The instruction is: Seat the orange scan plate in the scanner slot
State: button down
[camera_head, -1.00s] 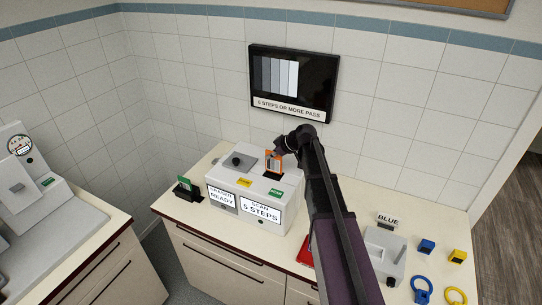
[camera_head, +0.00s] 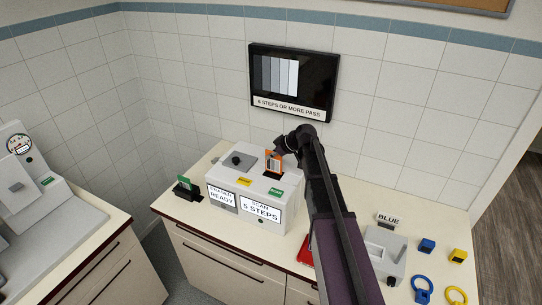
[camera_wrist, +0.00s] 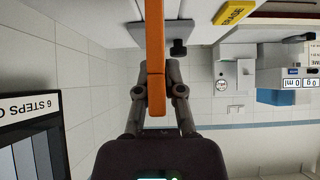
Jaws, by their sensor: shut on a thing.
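The orange scan plate (camera_head: 274,160) stands roughly upright over the dark scanner slot (camera_head: 273,175) on top of the white scanner (camera_head: 263,197). Its lower end is at the slot; I cannot tell how deep it sits. The scanner's front display reads SCAN 5 STEPS. My gripper (camera_head: 281,147) is shut on the plate's upper end. In the wrist view my gripper's fingers (camera_wrist: 157,94) close on the orange plate (camera_wrist: 155,45), which runs up out of the picture. The gripper and arm hide part of the scanner's right side.
A dark knob (camera_head: 236,161) stands on the scanner's left top. A green piece (camera_head: 184,181) stands in a black holder at left. A wall monitor (camera_head: 293,82) hangs behind. A grey box (camera_head: 383,252) and blue and yellow pieces (camera_head: 427,246) lie at right.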

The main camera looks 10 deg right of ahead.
aim_at(267, 170)
jog(key=shift+f+b, duration=3.3)
jog(key=shift+f, duration=0.05)
dwell(0.4)
jog(key=c, duration=0.7)
grip_release()
jog(key=shift+r, duration=0.2)
notch_tip(267, 170, up, 13)
jog(key=p, duration=1.3)
jog(key=shift+f, duration=0.1)
jog(key=s+m, duration=0.1)
jog(key=s, duration=0.4)
jog(key=s+f+m+t+h+b, duration=0.1)
jog(key=s+m, duration=0.1)
jog(key=s, duration=0.3)
jog(key=s+f+m+t+h+b, duration=0.1)
jog(key=s, duration=0.4)
jog(key=shift+s+d+f, duration=0.15)
jog(key=shift+s+d, duration=0.1)
jog(key=shift+s, duration=0.1)
